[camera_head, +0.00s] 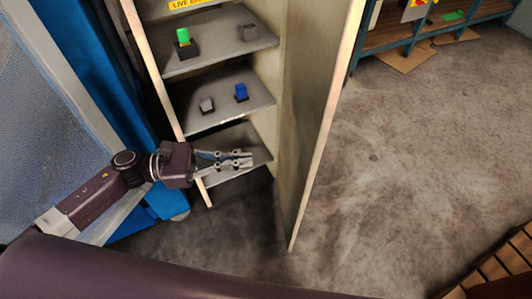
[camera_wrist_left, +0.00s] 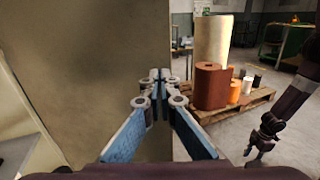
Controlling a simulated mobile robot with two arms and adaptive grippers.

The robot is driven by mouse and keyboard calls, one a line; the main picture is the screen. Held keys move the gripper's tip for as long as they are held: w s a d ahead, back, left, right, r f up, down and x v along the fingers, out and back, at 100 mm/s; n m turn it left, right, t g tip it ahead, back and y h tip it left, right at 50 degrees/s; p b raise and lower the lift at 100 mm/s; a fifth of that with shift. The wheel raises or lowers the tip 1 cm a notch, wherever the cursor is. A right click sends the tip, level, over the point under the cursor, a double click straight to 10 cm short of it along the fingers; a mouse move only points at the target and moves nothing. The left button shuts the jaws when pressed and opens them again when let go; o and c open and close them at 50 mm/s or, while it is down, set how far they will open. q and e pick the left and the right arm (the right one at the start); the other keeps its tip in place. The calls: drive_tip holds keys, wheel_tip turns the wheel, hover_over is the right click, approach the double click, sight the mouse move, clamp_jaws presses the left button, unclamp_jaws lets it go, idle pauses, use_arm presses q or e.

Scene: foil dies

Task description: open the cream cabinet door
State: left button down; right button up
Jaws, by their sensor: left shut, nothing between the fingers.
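The cream cabinet (camera_head: 277,90) stands with its front open and its shelves showing. Its door (camera_head: 310,110) is swung wide, standing out from the cabinet's right side towards me. My left gripper (camera_head: 248,160) is shut and empty, in front of the lower shelf, pointing right towards the door's inner face. In the left wrist view the door (camera_wrist_left: 85,75) fills the left and middle, and my left gripper (camera_wrist_left: 160,78) lies in front of it near its free edge. Whether the tips touch it I cannot tell. My right gripper (camera_wrist_left: 265,137) shows small and dark at the right; its jaws are unclear.
Small blocks, one blue (camera_head: 241,92) and one with a green top (camera_head: 183,38), sit on the shelves. A blue frame (camera_head: 105,90) stands close left. A pallet with rolls (camera_wrist_left: 212,87) is beyond the door. The floor (camera_head: 430,150) right of the door is clear.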

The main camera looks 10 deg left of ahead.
sight(309, 154)
use_arm(q)
drive_tip(key=p+x, duration=0.4)
drive_tip(key=x, duration=0.8)
drive_tip(key=shift+w+r+p, duration=0.15)
drive_tip(key=shift+w+p, duration=0.05)
drive_tip(key=shift+p, duration=0.15)
drive_tip(key=shift+w+d, duration=0.1)
drive_tip(key=shift+d, duration=0.3)
use_arm(e)
drive_tip(key=r, duration=0.1)
drive_tip(key=a+r, duration=0.1)
drive_tip(key=r, duration=0.3)
drive_tip(key=shift+w+a+r, duration=0.1)
drive_tip(key=shift+w+a, duration=0.1)
drive_tip(key=shift+w, duration=0.1)
drive_tip(key=shift+d, duration=0.2)
